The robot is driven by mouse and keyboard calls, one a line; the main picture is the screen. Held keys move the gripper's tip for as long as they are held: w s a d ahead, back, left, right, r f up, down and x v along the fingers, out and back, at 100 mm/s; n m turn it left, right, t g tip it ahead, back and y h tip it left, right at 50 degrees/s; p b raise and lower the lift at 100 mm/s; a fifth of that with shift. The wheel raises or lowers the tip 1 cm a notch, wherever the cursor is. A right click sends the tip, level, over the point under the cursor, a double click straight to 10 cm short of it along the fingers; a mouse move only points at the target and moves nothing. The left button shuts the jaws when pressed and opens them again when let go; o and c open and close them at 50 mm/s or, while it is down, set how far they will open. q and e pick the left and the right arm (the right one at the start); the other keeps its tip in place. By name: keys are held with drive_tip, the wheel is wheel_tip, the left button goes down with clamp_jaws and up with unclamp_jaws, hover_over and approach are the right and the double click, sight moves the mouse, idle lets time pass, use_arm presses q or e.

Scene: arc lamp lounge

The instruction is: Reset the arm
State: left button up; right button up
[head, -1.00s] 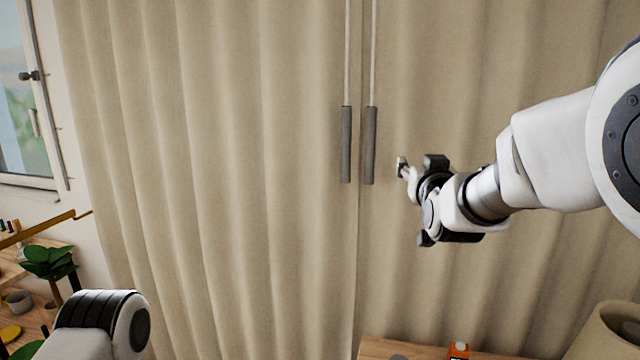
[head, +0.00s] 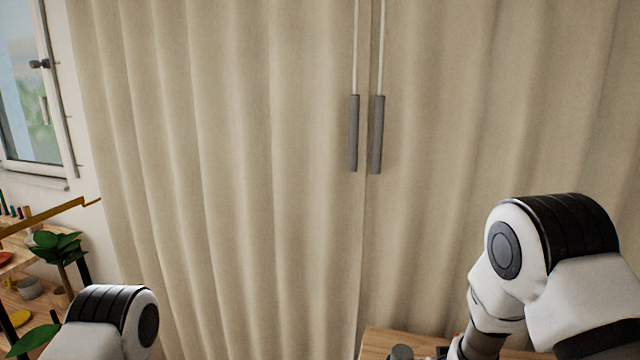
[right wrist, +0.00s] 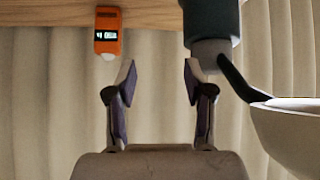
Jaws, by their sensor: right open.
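My right arm is folded at the lower right of the head view, and its gripper is mostly hidden below the elbow there. In the right wrist view my right gripper (right wrist: 160,78) is open, its two fingers apart with nothing between them. My left arm's link (head: 108,318) shows at the lower left of the head view; its gripper is outside the frame. The closed beige curtains (head: 230,150) hang in front of me, with two grey wand handles (head: 353,133) (head: 377,134) side by side, clear of both arms.
A wooden surface (head: 385,340) lies under the right arm. In the right wrist view an orange device (right wrist: 108,40) with a small display, a dark cylinder (right wrist: 212,18) and a pale rounded object (right wrist: 292,130) are close to the gripper. A plant (head: 58,246) and a window stand left.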

drive_tip(key=s+d+f+g, duration=0.1)
drive_tip(key=s+f+g, duration=0.2)
drive_tip(key=s+f, duration=0.85)
drive_tip(key=s+f+g, duration=0.3)
drive_tip(key=s, duration=0.9)
drive_tip(key=s+f+g+y, duration=0.1)
drive_tip(key=s+f+g, duration=0.2)
drive_tip(key=s, duration=1)
drive_tip(key=shift+a+n+b, duration=0.25)
drive_tip(key=shift+n+b, duration=0.05)
drive_tip(key=shift+n, duration=0.1)
drive_tip(key=shift+w, duration=0.1)
